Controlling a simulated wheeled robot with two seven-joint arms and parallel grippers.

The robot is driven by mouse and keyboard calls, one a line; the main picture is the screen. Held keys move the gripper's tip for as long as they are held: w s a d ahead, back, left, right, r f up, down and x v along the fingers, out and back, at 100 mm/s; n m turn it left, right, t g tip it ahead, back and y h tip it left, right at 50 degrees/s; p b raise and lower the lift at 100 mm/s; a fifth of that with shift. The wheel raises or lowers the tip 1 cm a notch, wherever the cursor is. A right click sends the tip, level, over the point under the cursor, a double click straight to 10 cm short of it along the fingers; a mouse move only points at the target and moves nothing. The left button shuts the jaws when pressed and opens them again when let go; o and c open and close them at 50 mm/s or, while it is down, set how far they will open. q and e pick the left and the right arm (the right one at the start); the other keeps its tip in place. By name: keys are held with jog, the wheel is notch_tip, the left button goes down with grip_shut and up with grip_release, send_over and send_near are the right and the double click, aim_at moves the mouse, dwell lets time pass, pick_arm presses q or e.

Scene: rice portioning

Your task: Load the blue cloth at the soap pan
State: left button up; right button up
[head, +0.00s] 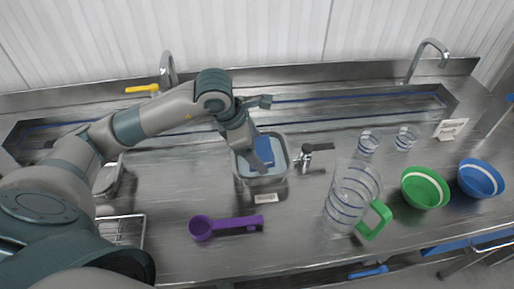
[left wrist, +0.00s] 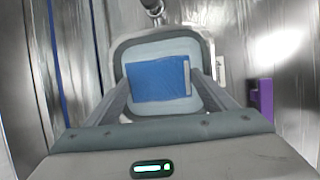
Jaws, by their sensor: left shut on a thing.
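The blue cloth (left wrist: 158,80) is a flat blue rectangle between my left fingers, in front of the pan's inside in that view. In the head view the cloth (head: 264,147) shows partly behind my left gripper (head: 257,166). That gripper points down over the pan and is shut on the cloth. I cannot tell whether the cloth touches the pan's bottom. My right gripper is not in view.
A purple scoop (head: 226,226) lies in front of the pan. A clear jug with a green handle (head: 353,193), a green bowl (head: 425,188) and a blue bowl (head: 481,178) stand further right.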

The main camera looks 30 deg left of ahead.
aim_at(264, 148)
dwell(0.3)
pick_arm(q)
jog(key=shift+r+p, duration=0.95)
jog(key=shift+r, duration=1.1)
jog(key=shift+r+p, duration=0.55)
jog(key=shift+r, duration=0.95)
